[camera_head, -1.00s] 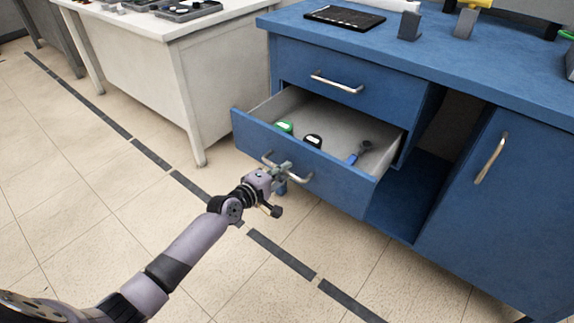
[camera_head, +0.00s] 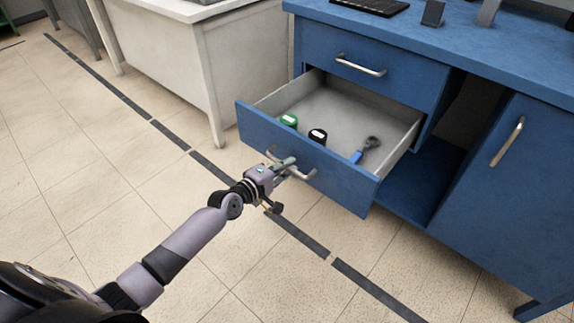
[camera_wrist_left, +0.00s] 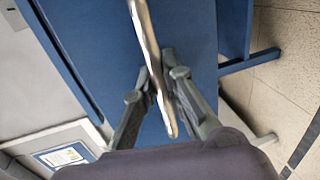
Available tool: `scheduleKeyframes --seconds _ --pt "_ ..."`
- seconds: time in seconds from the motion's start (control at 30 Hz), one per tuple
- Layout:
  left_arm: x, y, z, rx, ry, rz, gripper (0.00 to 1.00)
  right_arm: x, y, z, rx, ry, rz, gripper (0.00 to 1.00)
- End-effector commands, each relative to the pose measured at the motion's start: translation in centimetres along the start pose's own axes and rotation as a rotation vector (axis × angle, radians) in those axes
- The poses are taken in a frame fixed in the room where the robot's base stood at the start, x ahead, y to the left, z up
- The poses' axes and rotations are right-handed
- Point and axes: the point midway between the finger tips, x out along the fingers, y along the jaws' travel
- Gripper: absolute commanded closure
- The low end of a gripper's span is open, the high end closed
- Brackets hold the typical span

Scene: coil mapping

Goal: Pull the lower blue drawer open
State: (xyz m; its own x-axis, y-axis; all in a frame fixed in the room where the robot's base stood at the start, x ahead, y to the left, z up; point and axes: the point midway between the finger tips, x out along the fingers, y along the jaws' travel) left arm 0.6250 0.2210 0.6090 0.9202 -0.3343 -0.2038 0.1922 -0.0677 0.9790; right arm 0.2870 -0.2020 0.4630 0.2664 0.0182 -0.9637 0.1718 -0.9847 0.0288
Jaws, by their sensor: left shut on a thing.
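The lower blue drawer (camera_head: 325,170) stands pulled well out of the blue cabinet, under the shut upper drawer (camera_head: 352,80). Its silver bar handle (camera_head: 302,174) is on the drawer front. My left gripper (camera_head: 284,166) is at this handle, shut on it. In the left wrist view the handle (camera_wrist_left: 150,60) runs between the two fingers (camera_wrist_left: 157,95) in front of the blue drawer face. Inside the drawer are a green-topped item (camera_head: 289,121), a black-topped item (camera_head: 318,136) and a blue-handled tool (camera_head: 366,150). My right gripper is not in view.
A blue cabinet door (camera_head: 497,190) with a silver handle is at the right, beside an open compartment. A white desk (camera_head: 235,60) stands left of the cabinet. The tiled floor (camera_head: 130,190) before the drawer is clear, with dark floor strips crossing it.

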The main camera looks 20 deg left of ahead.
Motion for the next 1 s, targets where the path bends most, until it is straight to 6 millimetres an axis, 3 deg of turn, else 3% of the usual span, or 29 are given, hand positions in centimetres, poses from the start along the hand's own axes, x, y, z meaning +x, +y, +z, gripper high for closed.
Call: scheduleKeyframes --seconds 0.03,0.07,0.33,0.73,0.87,1.0 --pt "0.0 0.0 0.0 0.0 0.001 0.0 1.0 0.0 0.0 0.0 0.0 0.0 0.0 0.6" --pt "0.0 0.0 0.0 0.0 0.001 0.0 0.88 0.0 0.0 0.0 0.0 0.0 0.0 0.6" --pt "0.0 0.0 0.0 0.0 0.0 0.0 0.7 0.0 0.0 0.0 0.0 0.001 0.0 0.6" --pt "-0.6 -0.1 0.0 0.0 0.0 -0.001 0.69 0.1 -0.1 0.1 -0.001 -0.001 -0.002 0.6" --pt "-2.3 -0.2 0.0 0.001 0.0 -0.001 0.69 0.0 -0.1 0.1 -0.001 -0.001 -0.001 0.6" --pt "-5.3 -0.2 0.0 0.001 0.0 -0.004 0.69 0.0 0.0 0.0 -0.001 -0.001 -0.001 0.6"
